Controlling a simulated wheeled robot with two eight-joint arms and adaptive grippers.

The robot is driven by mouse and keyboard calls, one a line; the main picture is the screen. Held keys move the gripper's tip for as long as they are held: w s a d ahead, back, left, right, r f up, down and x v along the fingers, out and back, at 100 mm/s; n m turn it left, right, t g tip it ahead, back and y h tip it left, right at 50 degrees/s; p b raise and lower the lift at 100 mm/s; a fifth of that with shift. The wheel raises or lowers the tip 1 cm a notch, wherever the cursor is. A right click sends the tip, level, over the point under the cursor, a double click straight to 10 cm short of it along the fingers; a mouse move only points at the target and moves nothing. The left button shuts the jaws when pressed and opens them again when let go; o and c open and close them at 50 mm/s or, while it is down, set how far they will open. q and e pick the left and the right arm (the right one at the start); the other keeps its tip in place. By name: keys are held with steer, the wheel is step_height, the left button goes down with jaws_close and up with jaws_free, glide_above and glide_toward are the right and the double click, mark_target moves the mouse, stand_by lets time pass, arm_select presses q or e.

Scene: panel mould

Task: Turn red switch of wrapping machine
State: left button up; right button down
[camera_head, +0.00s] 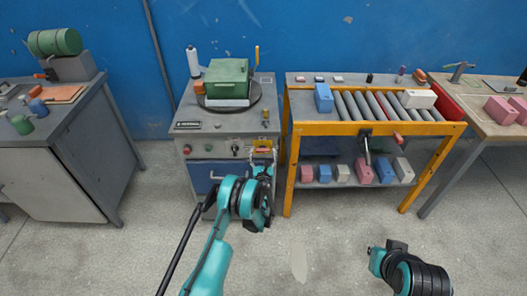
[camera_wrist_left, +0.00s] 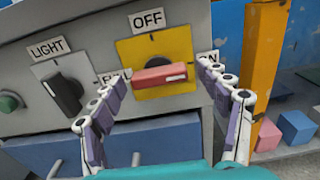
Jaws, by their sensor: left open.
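The wrapping machine (camera_head: 226,133) is a grey cabinet with a blue drawer. In the left wrist view its red switch (camera_wrist_left: 160,76) sits on a yellow plate (camera_wrist_left: 172,45) marked OFF above and ON at the right; the label at the left is partly hidden. The red handle lies horizontal, with its lighter end to the right. My left gripper (camera_wrist_left: 170,90) is open, one finger on each side of the switch and both apart from it. In the head view, my left gripper (camera_head: 263,160) is in front of the panel and largely covers the switch. Only part of my right arm shows, without visible fingers.
A black LIGHT knob (camera_wrist_left: 63,95) and a green button (camera_wrist_left: 9,101) are left of the switch. A yellow-framed roller table (camera_head: 452,128) stands close on the right. A grey cabinet (camera_head: 50,170) stands on the left. The floor in front is clear.

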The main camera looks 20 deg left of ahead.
arm_select(q)
steer(key=shift+s+r, duration=0.1)
steer(key=shift+c, duration=1.3)
steer(key=c, duration=0.9)
